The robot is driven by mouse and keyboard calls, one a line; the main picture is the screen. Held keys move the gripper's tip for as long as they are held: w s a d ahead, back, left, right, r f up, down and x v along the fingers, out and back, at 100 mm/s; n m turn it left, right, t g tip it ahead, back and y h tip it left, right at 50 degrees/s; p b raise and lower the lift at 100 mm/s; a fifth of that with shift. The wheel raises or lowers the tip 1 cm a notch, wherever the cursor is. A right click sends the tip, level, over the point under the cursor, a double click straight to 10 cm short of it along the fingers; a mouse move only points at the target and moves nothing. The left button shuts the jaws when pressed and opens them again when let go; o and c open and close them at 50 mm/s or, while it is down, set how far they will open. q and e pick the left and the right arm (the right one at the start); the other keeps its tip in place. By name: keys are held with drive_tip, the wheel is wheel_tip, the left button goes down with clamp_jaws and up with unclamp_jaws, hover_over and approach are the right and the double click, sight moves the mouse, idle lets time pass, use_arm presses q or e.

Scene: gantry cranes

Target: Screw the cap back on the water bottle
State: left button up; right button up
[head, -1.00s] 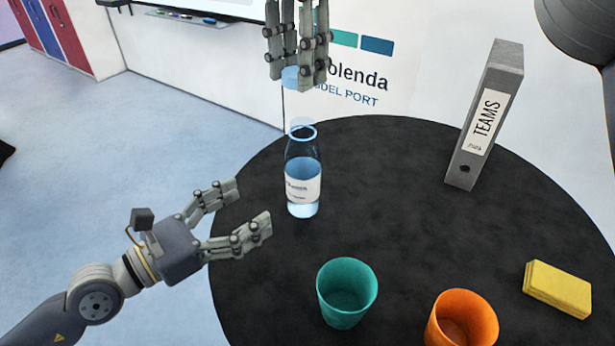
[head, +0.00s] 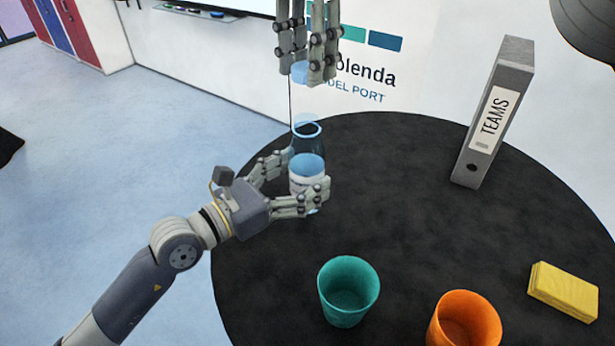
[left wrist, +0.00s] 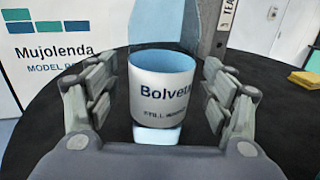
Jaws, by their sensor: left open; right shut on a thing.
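The clear water bottle (head: 306,160) stands upright and uncapped on the round black table, its rim ringed in light blue. My left gripper (head: 298,176) is open around the bottle's lower body, with one finger pair on each side. In the left wrist view (left wrist: 160,92) the bottle's white label sits between the open fingers, with a gap visible on both sides. My right gripper (head: 308,72) is above the bottle, pointing down, shut on the light blue cap (head: 300,72). The cap is apart from the bottle mouth, and the fingers partly hide it.
On the black table (head: 420,220) stand a teal cup (head: 348,292) and an orange cup (head: 464,322) at the front. A yellow sponge-like block (head: 564,291) lies at the right and a grey binder (head: 494,112) stands at the back right. The table's middle is clear.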

use_arm(q)
drive_tip(key=shift+w+d, duration=0.3)
drive_tip(key=shift+d, duration=0.1)
use_arm(e)
drive_tip(key=shift+s+a, duration=0.1)
use_arm(q)
drive_tip(key=c, duration=1.6)
drive_tip(key=shift+c, duration=0.2)
use_arm(e)
drive_tip(key=shift+f, duration=2.45)
drive_tip(key=shift+f, duration=0.1)
drive_tip(key=shift+f, duration=0.8)
drive_tip(key=shift+f, duration=0.55)
